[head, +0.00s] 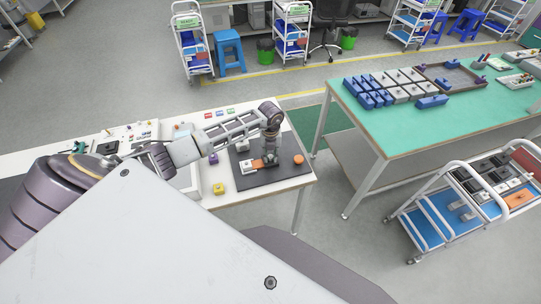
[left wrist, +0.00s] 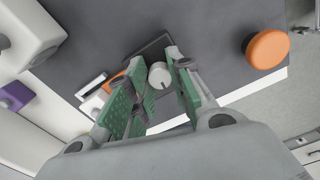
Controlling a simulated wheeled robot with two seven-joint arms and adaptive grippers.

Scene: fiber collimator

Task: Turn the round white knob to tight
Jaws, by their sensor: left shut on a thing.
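The round white knob (left wrist: 160,76) sits between the fingertips of my left gripper (left wrist: 163,80) in the left wrist view, with a dark line mark on its face. The green-padded fingers are shut on its sides. The knob is on a dark fixture on the dark grey mat (head: 284,176). In the head view my left gripper (head: 270,153) points down over the mat and hides the knob. An orange piece (left wrist: 116,80) and a small white block (left wrist: 93,88) lie beside the fixture. My right gripper is not in view.
A round orange-topped object (left wrist: 268,48) stands on the mat at right. A purple block (head: 213,159) and a yellow block (head: 218,188) are on the white table (head: 270,200) left of the mat. A large white object (left wrist: 28,30) is near the gripper. The mat's front is clear.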

